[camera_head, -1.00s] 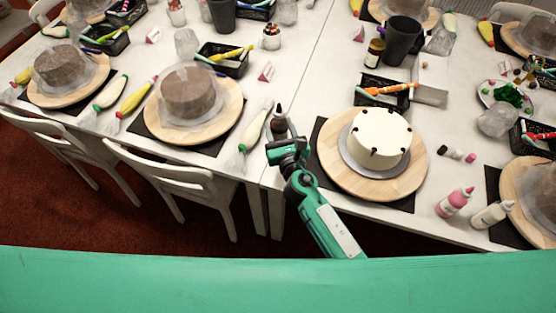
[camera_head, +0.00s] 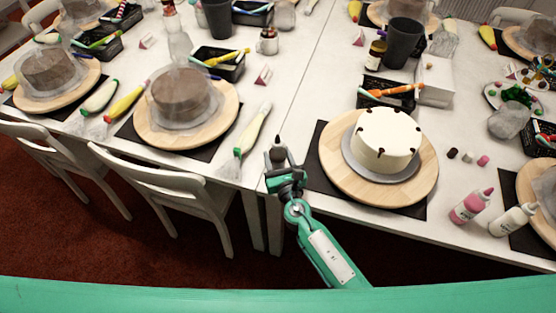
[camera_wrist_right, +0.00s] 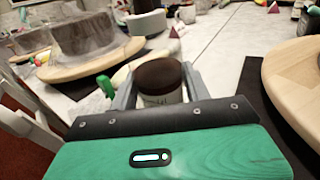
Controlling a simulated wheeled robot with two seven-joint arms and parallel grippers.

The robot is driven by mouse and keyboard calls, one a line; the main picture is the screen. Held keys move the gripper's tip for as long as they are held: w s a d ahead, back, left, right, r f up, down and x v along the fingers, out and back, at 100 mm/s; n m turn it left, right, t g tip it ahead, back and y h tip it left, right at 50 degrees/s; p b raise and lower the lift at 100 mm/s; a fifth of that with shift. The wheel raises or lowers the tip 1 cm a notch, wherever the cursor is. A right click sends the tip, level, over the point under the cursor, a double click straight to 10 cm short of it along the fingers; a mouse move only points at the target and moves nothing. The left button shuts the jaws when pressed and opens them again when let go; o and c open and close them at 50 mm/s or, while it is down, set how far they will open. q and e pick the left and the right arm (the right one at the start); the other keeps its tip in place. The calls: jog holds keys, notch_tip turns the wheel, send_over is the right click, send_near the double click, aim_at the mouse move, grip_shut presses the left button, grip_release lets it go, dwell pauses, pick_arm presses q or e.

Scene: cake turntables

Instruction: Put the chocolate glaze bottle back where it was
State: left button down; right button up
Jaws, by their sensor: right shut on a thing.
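The chocolate glaze bottle (camera_head: 277,154) is a small dark bottle with a pointed tip, upright at the table's front edge, left of the white cake. My right gripper (camera_head: 284,172) is shut on it. In the right wrist view the bottle (camera_wrist_right: 160,84) shows a round dark brown top and a pale label between the two fingers of the gripper (camera_wrist_right: 160,92). I cannot tell whether its base touches the table. My left gripper is not in view.
The white cake (camera_head: 385,141) stands on a wooden turntable (camera_head: 330,165) to the right. A green-tipped piping bag (camera_head: 252,135) lies to the left. A chair (camera_head: 180,190) is at the table's front.

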jog(key=shift+r, duration=0.1)
jog(key=shift+f, duration=0.2)
jog(key=o, duration=0.7)
jog(key=shift+r, duration=0.1)
